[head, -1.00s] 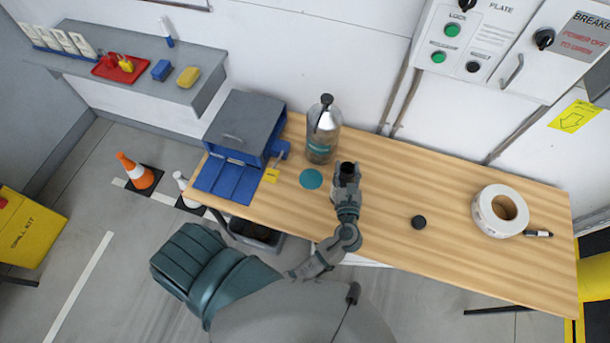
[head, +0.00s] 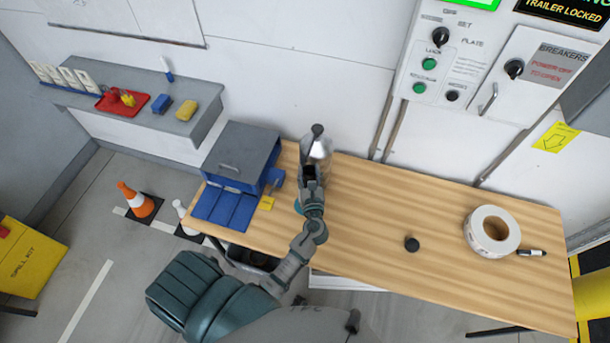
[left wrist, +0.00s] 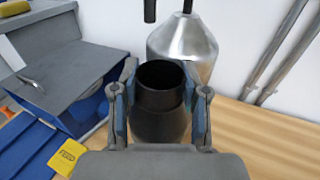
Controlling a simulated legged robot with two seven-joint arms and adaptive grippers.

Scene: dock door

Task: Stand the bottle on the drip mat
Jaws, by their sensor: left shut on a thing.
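My left gripper (head: 312,178) is shut on a dark bottle with an open round mouth. In the left wrist view the bottle (left wrist: 158,122) stands about upright between the two fingers (left wrist: 160,95). The round teal drip mat (head: 298,208) lies on the table, mostly hidden behind my gripper and wrist. The bottle is over or close to the mat; I cannot tell whether its base touches it. My right gripper is not in view.
A silver pump container (head: 318,147) stands just behind my gripper. A blue and grey box (head: 240,160) with a yellow tag (head: 267,203) is to the left. A black cap (head: 411,244), white tape roll (head: 492,231) and marker (head: 531,252) lie right, with bare wood between.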

